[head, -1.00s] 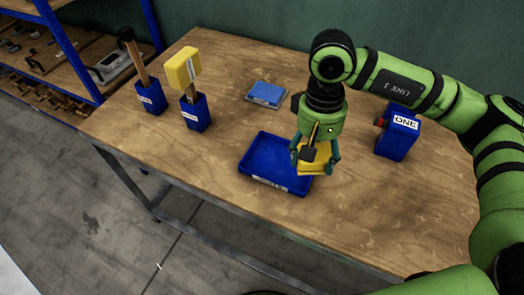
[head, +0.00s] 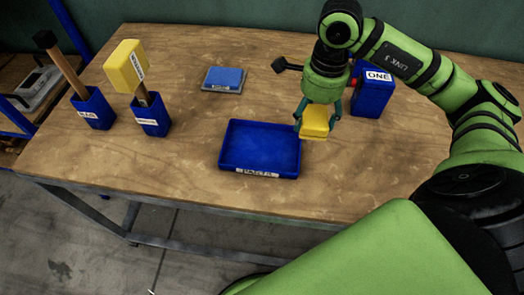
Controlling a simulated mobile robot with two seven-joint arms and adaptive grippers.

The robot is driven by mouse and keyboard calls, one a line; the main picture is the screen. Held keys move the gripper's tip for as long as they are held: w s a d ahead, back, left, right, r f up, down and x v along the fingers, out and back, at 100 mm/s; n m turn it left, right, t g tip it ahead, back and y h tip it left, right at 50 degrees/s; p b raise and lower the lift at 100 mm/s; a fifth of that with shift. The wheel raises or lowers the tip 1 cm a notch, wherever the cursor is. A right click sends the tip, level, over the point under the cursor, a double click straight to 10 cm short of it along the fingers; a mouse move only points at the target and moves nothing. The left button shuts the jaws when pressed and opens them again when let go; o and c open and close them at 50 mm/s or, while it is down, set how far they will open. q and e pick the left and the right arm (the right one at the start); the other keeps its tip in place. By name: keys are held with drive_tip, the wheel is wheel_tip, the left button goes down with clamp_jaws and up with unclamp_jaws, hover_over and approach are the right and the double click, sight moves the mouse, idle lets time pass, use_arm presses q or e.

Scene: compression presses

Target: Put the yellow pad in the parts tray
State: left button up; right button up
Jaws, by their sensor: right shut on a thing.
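The yellow pad (head: 315,119) is held by my right gripper (head: 317,112), whose fingers are shut on its two sides. The pad is just right of the blue parts tray (head: 258,172), near its right wall. The gap between the pad and the table cannot be judged exactly. The tray lies on the wooden table with its label facing the front, and its inside looks empty. My left gripper is not in view.
A blue press labelled ONE (head: 374,97) stands close behind and right of the pad. Two blue holders stand at the left, with a yellow-headed mallet (head: 127,67) and a dark-tipped handle (head: 62,64). Table right front is clear.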

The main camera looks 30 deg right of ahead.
drive_tip(key=shift+a+f+m, duration=0.1)
drive_tip(key=shift+m, duration=0.2)
drive_tip(key=p, duration=0.4)
hover_over(261, 149)
wheel_tip(261, 149, down, 6)
drive_tip(key=shift+s+f, duration=0.15)
drive_tip(key=shift+f, duration=0.25)
wheel_tip(261, 149, down, 3)
drive_tip(key=shift+f+p, duration=0.1)
drive_tip(key=shift+p, duration=0.7)
drive_tip(key=shift+f, duration=0.3)
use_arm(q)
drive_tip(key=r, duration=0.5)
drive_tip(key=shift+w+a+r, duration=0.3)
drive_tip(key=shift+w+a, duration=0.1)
use_arm(e)
drive_tip(key=shift+f, duration=0.15)
